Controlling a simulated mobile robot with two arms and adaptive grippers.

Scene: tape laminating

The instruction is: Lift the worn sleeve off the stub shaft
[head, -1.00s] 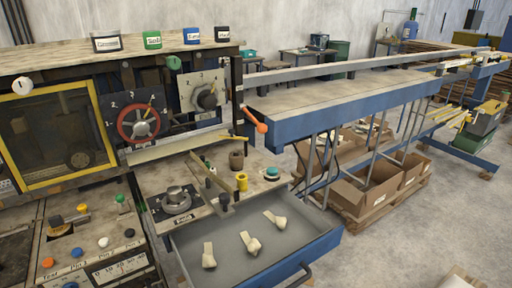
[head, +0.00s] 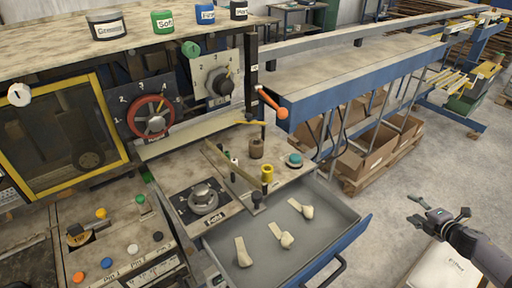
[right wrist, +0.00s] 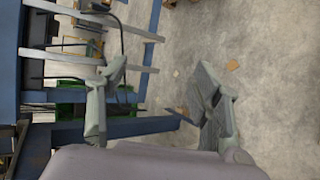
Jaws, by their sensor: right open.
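A brown cylindrical sleeve (head: 256,149) stands upright on the machine's worktop, close to a dark upright rod. A yellow cylinder (head: 267,174) stands in front of it near the drawer. I cannot tell for sure which of the two is the worn sleeve, and no shaft inside either shows clearly. My right gripper (head: 428,209) is open and empty over the floor at the right, well away from both. My left gripper is out of view.
An open grey drawer (head: 325,244) holds several pale, spoon-like tools. A green-topped button (head: 294,160) and a control knob (head: 204,199) are on the worktop. An orange-knobbed lever (head: 268,105) juts out beside the long blue bench (head: 340,101).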

